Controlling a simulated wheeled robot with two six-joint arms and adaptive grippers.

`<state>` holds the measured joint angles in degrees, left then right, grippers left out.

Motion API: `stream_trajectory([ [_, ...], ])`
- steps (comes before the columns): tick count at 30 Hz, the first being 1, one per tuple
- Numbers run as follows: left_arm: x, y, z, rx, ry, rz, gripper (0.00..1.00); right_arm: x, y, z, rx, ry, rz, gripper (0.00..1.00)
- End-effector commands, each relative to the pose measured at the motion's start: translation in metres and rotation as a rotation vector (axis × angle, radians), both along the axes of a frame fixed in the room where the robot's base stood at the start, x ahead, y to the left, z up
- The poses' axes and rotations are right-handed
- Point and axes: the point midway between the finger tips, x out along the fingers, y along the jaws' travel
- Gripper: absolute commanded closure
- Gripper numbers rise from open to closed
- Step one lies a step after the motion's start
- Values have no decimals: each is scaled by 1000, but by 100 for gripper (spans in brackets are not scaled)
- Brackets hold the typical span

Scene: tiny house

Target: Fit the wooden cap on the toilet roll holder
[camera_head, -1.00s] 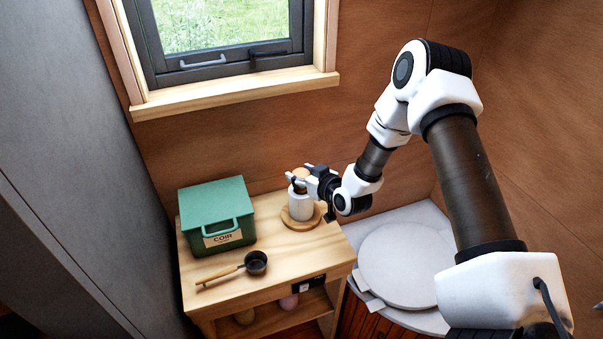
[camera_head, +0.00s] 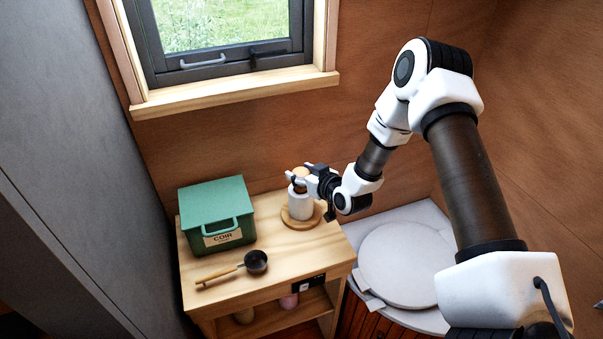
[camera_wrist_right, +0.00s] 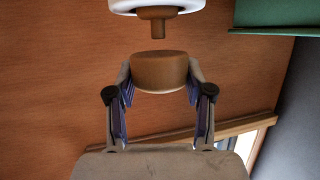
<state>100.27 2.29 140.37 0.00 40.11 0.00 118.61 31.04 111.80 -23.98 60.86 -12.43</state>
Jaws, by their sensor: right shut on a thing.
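The toilet roll holder stands on the wooden shelf unit, with a white roll (camera_head: 300,205) on it and its round wooden base (camera_head: 289,223) below. Its wooden peg (camera_wrist_right: 157,28) sticks out of the roll in the right wrist view. My right gripper (camera_head: 302,177) is shut on the wooden cap (camera_wrist_right: 160,72), one finger on each side. The cap is close to the peg and roughly in line with it, with a small gap between them. In the head view the cap is just above the roll and partly hidden by the fingers. My left gripper is not in view.
The wooden shelf unit (camera_head: 276,258) carries a green COIR box (camera_head: 215,205) left of the holder and a dark scoop (camera_head: 256,262) in front. The toilet with its round lid (camera_head: 403,265) is to the right. A wall and window sill (camera_head: 240,93) are behind.

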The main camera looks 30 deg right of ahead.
Motion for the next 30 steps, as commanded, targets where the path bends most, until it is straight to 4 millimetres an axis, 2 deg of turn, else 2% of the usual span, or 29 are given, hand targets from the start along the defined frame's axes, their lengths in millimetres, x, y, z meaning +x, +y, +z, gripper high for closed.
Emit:
stream_trajectory([
  [15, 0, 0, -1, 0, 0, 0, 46, 0, 0, -1, 2, 0, 3, 75],
  [30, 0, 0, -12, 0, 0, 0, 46, 0, 0, -13, 1, 0, 4, 75],
])
